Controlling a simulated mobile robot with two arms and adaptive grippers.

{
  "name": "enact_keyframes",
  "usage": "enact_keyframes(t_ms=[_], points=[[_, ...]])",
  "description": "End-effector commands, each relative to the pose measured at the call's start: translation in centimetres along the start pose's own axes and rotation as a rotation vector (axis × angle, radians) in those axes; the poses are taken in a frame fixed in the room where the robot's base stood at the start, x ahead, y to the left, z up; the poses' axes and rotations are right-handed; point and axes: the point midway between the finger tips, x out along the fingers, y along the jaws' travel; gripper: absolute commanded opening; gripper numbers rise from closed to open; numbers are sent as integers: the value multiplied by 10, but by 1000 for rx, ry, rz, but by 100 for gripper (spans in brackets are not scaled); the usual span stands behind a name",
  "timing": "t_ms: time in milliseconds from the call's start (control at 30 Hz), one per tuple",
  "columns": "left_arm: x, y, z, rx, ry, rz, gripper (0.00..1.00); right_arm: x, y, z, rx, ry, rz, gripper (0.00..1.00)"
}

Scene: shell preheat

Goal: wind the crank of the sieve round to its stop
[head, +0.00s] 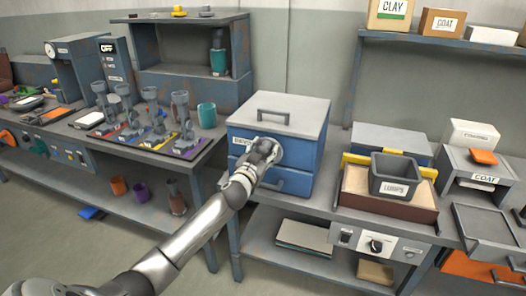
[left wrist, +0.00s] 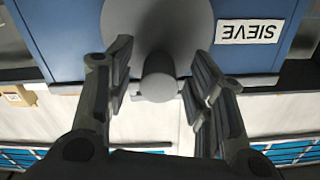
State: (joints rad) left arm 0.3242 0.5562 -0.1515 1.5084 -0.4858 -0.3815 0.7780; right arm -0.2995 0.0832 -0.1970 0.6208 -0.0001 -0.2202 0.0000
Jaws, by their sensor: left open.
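The sieve (head: 305,155) is a blue box with a grey lid and a lid handle, on the middle bench. Its SIEVE label (left wrist: 249,29) appears upside down in the left wrist view. The crank shows there as a grey round disc (left wrist: 137,22) with a grey knob (left wrist: 158,84) sticking out toward the camera. My left gripper (head: 264,152) is at the front of the sieve and hides most of the crank in the head view. In the left wrist view its open fingers (left wrist: 160,78) stand on either side of the knob, with gaps visible. My right gripper is not in view.
A drawer with a handle (head: 267,184) sits low in the sieve. A lower shelf runs underneath.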

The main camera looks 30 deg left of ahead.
Motion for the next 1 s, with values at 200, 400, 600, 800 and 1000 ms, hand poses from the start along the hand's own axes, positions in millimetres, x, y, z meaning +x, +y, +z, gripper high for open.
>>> enact_keyframes(t_ms=[200,400,600,800,1000], points=[[0,0,0,0,0,0,28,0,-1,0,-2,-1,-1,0],[0,0,0,0,0,0,3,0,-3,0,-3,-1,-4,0],[0,1,0,12,0,1,4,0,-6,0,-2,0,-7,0],[0,3,-1,84,0,1,4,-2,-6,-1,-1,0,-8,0],[0,6,-2,226,0,1,4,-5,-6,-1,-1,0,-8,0]])
